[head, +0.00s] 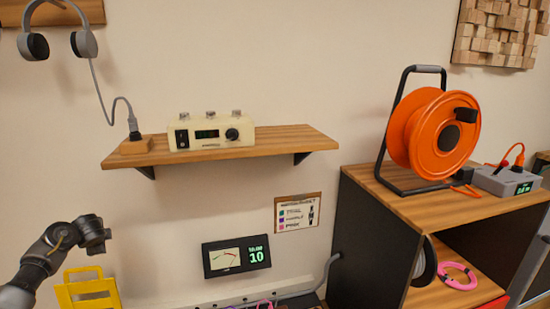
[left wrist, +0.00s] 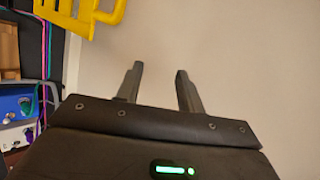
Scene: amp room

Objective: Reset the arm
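My left arm (head: 62,248) comes in at the lower left of the head view, raised in front of the wall. Its gripper is hard to make out there. In the left wrist view the left gripper (left wrist: 159,70) has its two dark fingers apart, with only bare wall between them, so it is open and empty. My right arm and gripper are in neither view.
A yellow frame (head: 88,293) is close to my left arm; yellow also shows in the left wrist view (left wrist: 84,14). A shelf (head: 290,140) holds a cream amplifier (head: 211,131). Headphones (head: 85,44) hang above. An orange cable reel (head: 427,130) stands on a cabinet (head: 400,194).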

